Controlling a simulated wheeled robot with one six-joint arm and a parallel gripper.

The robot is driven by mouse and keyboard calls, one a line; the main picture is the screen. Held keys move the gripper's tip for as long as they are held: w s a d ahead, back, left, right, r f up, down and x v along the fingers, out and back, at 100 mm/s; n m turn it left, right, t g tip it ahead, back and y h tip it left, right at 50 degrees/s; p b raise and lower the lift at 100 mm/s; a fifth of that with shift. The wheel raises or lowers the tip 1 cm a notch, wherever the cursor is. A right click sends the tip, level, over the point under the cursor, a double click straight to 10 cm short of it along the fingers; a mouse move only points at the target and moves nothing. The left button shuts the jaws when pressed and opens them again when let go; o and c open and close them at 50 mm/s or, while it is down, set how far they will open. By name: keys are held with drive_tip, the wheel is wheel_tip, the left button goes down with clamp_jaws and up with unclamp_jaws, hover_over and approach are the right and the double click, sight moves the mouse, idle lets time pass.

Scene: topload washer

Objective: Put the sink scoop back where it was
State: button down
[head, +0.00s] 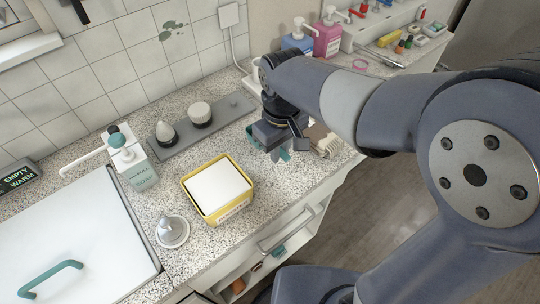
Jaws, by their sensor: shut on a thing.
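My gripper (277,152) points down over the right part of the speckled counter (262,178). It is shut on a teal thing (285,155), which looks like the sink scoop. Only small teal patches show beside the jaws, and the gripper hides the rest. I cannot tell whether the teal thing touches the counter. No other scoop shows clearly.
A yellow box with a white top (218,190) stands left of my gripper. A grey tray (172,143) with two small containers lies behind it. A pump bottle (133,160) and a clear domed piece (172,232) are further left. A beige brush-like thing (323,141) lies close right of my gripper.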

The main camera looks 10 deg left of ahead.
sight(278, 176)
drive_tip(key=shift+f, duration=3.5)
drive_tip(key=shift+f, duration=0.2)
drive_tip(key=c, duration=1.4)
unclamp_jaws()
drive_tip(key=shift+r, duration=0.1)
drive_tip(key=shift+o, duration=0.2)
wheel_tip(278, 176, up, 12)
drive_tip(key=shift+r, duration=0.15)
